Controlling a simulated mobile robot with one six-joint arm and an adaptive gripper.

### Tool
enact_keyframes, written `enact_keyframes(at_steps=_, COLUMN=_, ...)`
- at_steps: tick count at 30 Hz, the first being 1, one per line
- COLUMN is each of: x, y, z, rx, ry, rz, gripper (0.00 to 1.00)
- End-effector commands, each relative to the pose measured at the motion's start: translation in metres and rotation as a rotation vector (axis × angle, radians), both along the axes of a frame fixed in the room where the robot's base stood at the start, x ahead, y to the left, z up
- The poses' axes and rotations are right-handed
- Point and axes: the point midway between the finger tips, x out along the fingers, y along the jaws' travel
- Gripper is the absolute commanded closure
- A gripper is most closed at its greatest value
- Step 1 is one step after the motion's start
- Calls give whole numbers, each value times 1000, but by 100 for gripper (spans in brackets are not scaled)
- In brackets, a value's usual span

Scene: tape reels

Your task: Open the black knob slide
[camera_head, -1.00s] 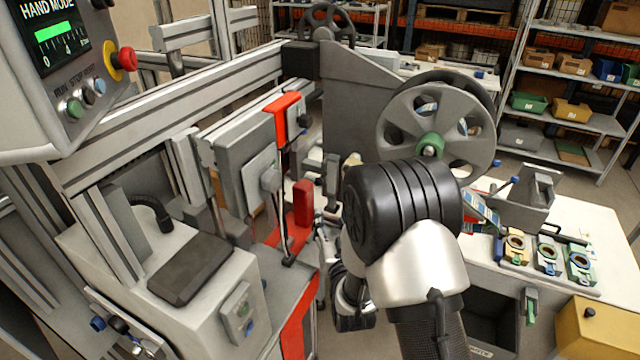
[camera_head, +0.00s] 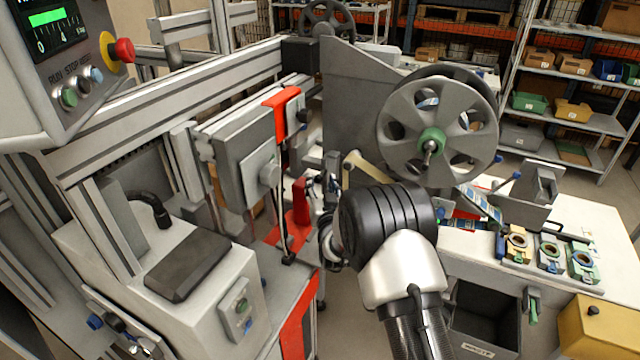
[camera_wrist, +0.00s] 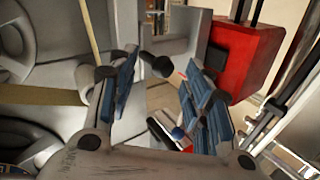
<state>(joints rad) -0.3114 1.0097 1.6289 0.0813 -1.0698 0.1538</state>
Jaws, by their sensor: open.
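A black knob (camera_wrist: 155,66) shows in the wrist view as a dark, short cylinder beside a grey metal block (camera_wrist: 180,35). My gripper (camera_wrist: 162,88) is open, with its blue-padded fingers spread on either side of the picture's middle. The knob lies beyond and between the fingertips, close to the left one. I see no contact with it. Whether the slide is open or shut cannot be told. In the head view my dark wrist (camera_head: 385,222) stands between the red-trimmed machine and the reel, and hides much of the area around the knob.
A red block (camera_wrist: 243,58) stands just right of the fingers in the wrist view. A large grey reel (camera_head: 400,125) is close to my arm. A red upright part (camera_head: 301,202) stands left of my wrist. The white bench (camera_head: 590,215) carries several small fixtures.

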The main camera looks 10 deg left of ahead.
Motion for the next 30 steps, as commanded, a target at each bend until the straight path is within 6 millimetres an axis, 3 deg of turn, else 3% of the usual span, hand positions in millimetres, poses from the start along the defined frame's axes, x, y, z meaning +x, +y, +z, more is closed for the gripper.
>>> enact_keyframes(at_steps=6, x=17, y=4, z=-1, rx=0, ry=1, rz=0, gripper=55)
enact_keyframes(at_steps=16, x=20, y=5, z=0, rx=0, ry=1, rz=0, gripper=55)
enact_keyframes(at_steps=30, x=19, y=5, z=0, rx=0, ry=1, rz=0, gripper=87)
